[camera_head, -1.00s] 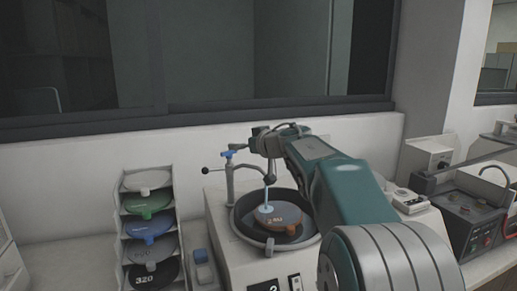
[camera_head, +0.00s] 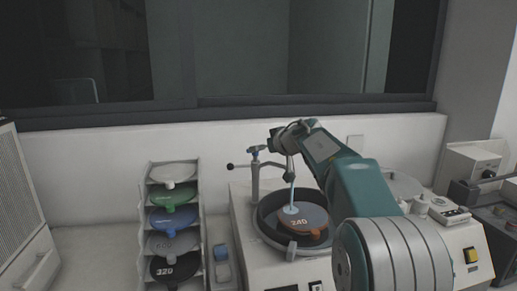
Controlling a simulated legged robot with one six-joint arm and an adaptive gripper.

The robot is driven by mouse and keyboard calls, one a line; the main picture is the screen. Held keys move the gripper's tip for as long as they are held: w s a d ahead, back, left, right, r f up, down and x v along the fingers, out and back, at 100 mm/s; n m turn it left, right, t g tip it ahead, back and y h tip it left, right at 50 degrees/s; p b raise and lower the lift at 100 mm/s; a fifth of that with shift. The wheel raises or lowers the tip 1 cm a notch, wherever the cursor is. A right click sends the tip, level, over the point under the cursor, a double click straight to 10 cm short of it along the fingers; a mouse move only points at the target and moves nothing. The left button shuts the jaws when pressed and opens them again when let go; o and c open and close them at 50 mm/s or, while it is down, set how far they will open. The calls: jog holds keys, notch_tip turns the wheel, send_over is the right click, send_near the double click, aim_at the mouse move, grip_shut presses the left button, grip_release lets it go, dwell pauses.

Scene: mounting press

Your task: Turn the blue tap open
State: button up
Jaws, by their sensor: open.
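The blue tap (camera_head: 257,148) is a small blue handle on top of a grey post at the back left of a round basin (camera_head: 268,226). My gripper (camera_head: 277,133) is open and empty, a little above and right of the blue handle. It looks apart from the handle, though depth is hard to tell. Its fingers are small and dark in this view, and my arm hides part of the basin's right side.
A rack (camera_head: 147,215) of several coloured discs stands left of the machine (camera_head: 243,248). A dark-ended lever (camera_head: 230,167) sticks out left of the post. A wall and window ledge lie close behind. Grey equipment (camera_head: 478,165) stands at the right.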

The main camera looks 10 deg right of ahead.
jog(key=shift+x, duration=1.65)
jog(key=shift+c, duration=0.3)
jog(key=c, duration=0.8)
jog(key=shift+w+d, duration=0.1)
jog(key=shift+n+g+y, duration=0.5)
jog(key=shift+n+y, duration=0.3)
jog(key=shift+y, duration=0.1)
